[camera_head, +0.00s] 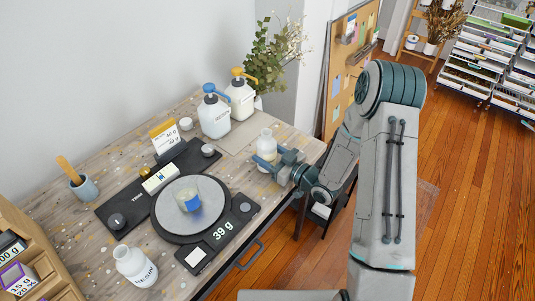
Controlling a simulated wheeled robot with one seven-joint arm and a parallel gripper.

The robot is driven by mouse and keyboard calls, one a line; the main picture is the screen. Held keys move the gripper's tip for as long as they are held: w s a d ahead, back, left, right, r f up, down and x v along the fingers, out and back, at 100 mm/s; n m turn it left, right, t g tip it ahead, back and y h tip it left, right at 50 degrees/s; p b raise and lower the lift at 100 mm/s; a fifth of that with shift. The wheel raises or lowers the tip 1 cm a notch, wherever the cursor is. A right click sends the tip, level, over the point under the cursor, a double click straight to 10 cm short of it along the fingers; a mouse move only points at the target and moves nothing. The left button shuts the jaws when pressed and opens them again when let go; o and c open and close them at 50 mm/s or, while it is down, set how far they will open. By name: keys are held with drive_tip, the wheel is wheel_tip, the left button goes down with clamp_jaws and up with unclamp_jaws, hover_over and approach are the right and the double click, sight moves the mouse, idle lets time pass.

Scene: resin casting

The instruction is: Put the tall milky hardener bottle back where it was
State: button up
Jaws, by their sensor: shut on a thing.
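The tall milky hardener bottle (266,144) is near the right end of the workbench, upright, with a pale yellowish lower part. My gripper (264,164) reaches in from the right and is shut on its lower body. The fingers hide part of the bottle, and I cannot tell whether its base touches the bench.
Pump bottles with a blue head (214,115) and a yellow head (240,97) stand behind. A clear cup (187,193) sits on the round scale (165,226), whose display reads 39 g. A white bottle (134,266) stands front left. A plant (276,58) is at the back.

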drive_tip(key=shift+f, duration=0.15)
drive_tip(key=o, duration=1.2)
drive_tip(key=shift+c, duration=0.2)
